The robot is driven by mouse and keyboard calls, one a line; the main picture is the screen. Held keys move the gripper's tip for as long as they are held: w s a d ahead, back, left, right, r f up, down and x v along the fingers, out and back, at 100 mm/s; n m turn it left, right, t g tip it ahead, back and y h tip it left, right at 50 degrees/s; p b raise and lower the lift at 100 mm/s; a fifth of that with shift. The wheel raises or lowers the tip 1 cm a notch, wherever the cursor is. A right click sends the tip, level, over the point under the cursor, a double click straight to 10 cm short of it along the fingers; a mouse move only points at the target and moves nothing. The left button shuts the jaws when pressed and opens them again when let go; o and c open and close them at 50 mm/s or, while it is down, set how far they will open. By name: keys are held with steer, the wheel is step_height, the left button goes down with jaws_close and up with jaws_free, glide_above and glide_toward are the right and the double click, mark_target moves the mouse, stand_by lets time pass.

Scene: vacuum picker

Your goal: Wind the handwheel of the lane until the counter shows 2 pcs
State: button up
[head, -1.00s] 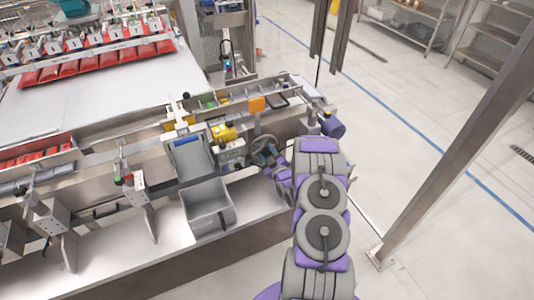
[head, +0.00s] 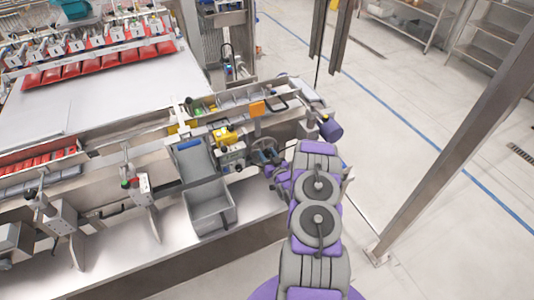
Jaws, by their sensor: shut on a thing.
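The handwheel (head: 264,147) is a small dark spoked wheel on the front of the lane, right of a grey control box (head: 231,156). My gripper (head: 272,167) is at the wheel's lower right side and is shut on it; the fingers are small and partly hidden by my purple and grey arm. The lane (head: 235,108) runs behind the wheel with rails and yellow parts. I cannot make out a counter reading at this size.
A grey bin (head: 211,209) stands on the lower ledge left of my arm. A dark purple motor (head: 330,129) juts out at the lane's right end. A steel post (head: 455,140) rises at the right. The floor between is clear.

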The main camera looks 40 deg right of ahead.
steer(key=shift+m, duration=0.7)
steer(key=shift+d, duration=0.1)
steer(key=o, duration=1)
steer(key=shift+o, duration=0.2)
steer(key=p+v, duration=0.2)
steer(key=v, duration=1.5)
steer(key=shift+s+p, duration=0.2)
steer(key=shift+p, duration=0.1)
